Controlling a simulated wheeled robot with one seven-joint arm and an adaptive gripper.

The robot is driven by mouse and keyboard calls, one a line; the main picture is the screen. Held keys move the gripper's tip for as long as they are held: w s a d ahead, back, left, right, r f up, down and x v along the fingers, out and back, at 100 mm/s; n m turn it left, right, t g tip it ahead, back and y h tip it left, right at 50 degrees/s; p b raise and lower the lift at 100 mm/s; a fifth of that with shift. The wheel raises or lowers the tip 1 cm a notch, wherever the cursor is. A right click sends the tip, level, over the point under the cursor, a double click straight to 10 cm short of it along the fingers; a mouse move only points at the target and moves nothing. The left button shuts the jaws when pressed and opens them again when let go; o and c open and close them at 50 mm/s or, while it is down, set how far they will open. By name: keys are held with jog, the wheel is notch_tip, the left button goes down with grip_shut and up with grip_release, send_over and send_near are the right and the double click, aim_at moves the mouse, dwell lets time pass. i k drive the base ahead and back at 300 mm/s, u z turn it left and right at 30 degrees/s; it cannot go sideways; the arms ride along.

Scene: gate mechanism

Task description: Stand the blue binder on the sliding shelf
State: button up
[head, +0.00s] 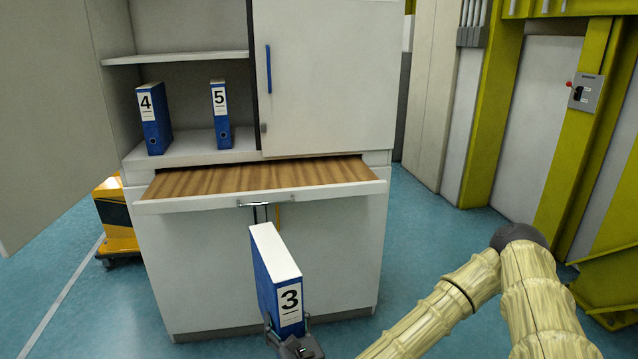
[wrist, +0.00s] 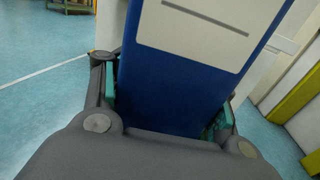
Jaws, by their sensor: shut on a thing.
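The blue binder (head: 266,281) with a white label "3" stands roughly upright, slightly tilted, in the air in front of the cabinet, lower than the sliding shelf. My gripper (head: 290,340) is shut on the lower end of its spine. In the wrist view the binder (wrist: 175,95) fills the space between the fingers of my gripper (wrist: 165,105). The sliding shelf (head: 255,178) is pulled out, with a bare wood-toned top and a white front edge with a metal handle. The binder's far lower part is hidden.
The white cabinet (head: 330,80) has its right door closed and its left door (head: 40,120) open. Blue binders "4" (head: 154,118) and "5" (head: 221,115) stand inside. A yellow-black cart (head: 117,225) is at left. Yellow-green posts (head: 575,130) are at right. Blue floor lies around.

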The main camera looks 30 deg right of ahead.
aim_at(333, 173)
jog(key=z, duration=0.7)
jog(key=k, duration=0.9)
jog(key=u, duration=0.4)
jog(key=i, duration=1.65)
jog(key=z, duration=0.6)
